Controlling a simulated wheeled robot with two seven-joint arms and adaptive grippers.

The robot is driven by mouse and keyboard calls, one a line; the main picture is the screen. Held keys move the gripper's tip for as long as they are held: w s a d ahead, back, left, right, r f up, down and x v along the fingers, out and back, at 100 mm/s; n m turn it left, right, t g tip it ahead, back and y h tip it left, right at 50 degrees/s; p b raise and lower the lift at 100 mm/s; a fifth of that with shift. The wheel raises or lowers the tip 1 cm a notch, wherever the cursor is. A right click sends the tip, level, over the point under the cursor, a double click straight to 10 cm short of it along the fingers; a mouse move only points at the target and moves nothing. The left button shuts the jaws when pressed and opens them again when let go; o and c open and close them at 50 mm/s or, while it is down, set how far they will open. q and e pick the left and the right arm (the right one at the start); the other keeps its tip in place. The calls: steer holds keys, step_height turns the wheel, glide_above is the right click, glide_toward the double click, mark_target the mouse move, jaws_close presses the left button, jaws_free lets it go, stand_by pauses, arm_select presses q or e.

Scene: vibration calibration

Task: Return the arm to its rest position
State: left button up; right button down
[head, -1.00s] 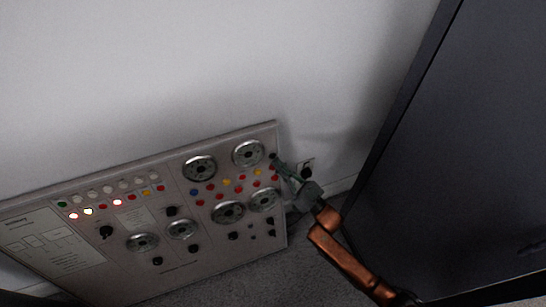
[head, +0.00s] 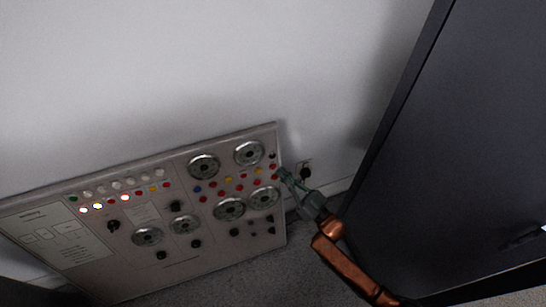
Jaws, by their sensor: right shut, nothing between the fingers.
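My right arm, copper-coloured, comes in from the lower right of the head view. Its grey-green gripper (head: 283,174) is shut and empty. The fingertips are at the right edge of the control panel (head: 110,281), near its red buttons; I cannot tell whether they touch it. The panel is a pale board with round dials, black knobs, coloured buttons and some lit lamps. My left gripper is not in view.
A tall dark cabinet (head: 470,150) fills the right side, close to my right arm. A wall socket (head: 304,168) is on the pale wall (head: 180,70) behind the gripper. Grey carpet (head: 240,275) shows below the panel.

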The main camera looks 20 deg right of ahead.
stand_by(0.5)
